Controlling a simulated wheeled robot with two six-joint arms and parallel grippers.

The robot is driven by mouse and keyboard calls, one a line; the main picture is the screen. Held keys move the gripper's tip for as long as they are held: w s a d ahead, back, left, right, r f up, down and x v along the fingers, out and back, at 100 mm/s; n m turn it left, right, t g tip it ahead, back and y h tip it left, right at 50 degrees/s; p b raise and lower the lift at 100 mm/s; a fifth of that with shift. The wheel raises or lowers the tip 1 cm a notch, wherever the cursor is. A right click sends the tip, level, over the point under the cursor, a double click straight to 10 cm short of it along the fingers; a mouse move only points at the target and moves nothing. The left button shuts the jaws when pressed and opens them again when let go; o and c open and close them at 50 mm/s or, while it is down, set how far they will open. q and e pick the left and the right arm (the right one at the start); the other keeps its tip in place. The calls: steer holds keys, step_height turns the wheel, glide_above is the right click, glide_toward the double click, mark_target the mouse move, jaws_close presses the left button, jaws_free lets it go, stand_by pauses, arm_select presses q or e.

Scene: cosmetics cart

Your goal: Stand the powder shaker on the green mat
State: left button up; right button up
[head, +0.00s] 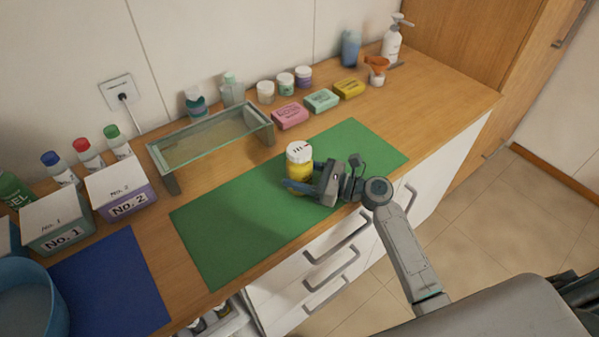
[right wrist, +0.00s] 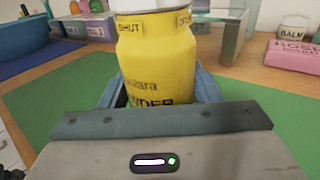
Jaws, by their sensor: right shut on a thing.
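The powder shaker (head: 299,178) is a yellow bottle with a white top. It is upright over the middle of the green mat (head: 228,240). In the right wrist view the shaker (right wrist: 156,62) fills the space between the fingers, with "SHUT" and "OPEN" marks near its neck. My right gripper (head: 299,187) is shut on its lower body, coming from the right. The shaker's base is hidden by the gripper, so I cannot tell whether it touches the mat. My left gripper is not in view.
A glass-topped shelf (head: 210,137) stands behind the mat. Soap boxes (head: 290,116) and jars line the back right. White boxes (head: 121,190) and a blue mat (head: 112,283) are at left. The mat around the shaker is clear.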

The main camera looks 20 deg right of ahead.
steer(key=o, duration=1)
steer(key=shift+d, duration=0.1)
steer(key=b+v, duration=0.3)
steer(key=v, duration=0.8)
steer(key=shift+f+b, duration=0.1)
steer(key=shift+b, duration=0.2)
steer(key=shift+s+d, duration=0.3)
